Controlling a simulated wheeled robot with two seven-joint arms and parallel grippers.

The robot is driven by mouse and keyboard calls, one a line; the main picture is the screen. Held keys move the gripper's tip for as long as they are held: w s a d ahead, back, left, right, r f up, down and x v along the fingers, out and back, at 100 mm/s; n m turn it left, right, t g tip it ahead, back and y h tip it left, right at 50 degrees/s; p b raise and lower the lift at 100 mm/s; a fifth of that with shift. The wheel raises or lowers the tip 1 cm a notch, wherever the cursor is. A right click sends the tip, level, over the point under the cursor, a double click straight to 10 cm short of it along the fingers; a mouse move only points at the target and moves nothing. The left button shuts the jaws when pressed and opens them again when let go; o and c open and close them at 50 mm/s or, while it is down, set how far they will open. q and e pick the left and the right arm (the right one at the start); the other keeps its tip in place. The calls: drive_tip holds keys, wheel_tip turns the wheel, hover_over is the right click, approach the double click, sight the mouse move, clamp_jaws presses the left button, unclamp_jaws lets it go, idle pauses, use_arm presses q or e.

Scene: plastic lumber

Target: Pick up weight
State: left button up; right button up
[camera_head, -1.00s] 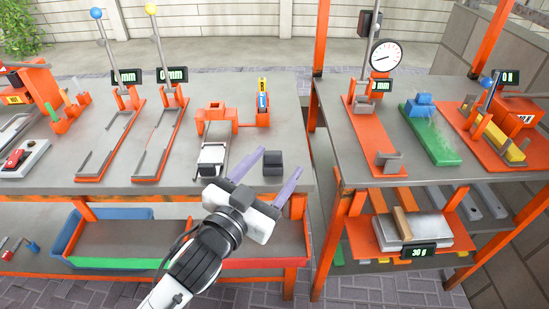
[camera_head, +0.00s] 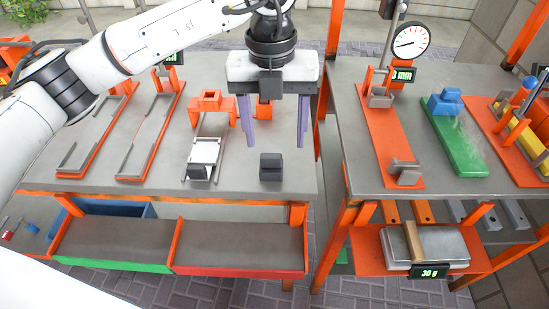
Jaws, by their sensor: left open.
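A small dark grey block, which looks like the weight (camera_head: 271,167), sits on the grey bench near its front right edge. My left gripper (camera_head: 274,139) comes in from the upper left and hangs above the bench with its two purple fingers pointing down. The fingers are wide apart with nothing between them. In the picture the fingertips are just above the block, one to each side; the exact height gap is hard to judge. My right gripper is not in view.
An orange fixture with a silver block (camera_head: 203,158) stands left of the weight. Two orange-based rail fixtures (camera_head: 151,135) lie further left. A gap separates this bench from the right bench, which holds a dial gauge (camera_head: 411,41) and a green fixture (camera_head: 455,140). Bins (camera_head: 240,265) hang below.

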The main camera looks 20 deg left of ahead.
sight(271, 156)
use_arm(q)
drive_tip(key=shift+w+a, duration=0.2)
drive_tip(key=shift+a, duration=0.35)
wheel_tip(271, 156, down, 4)
drive_tip(key=shift+f+p, duration=0.2)
drive_tip(key=shift+p, duration=0.1)
drive_tip(key=f, duration=0.3)
drive_tip(key=f+p, duration=0.1)
drive_tip(key=shift+w+a+f, duration=0.1)
drive_tip(key=shift+w+f, duration=0.1)
drive_tip(key=shift+w, duration=0.2)
drive_tip(key=shift+f, duration=0.5)
drive_tip(key=shift+w, duration=0.1)
clamp_jaws()
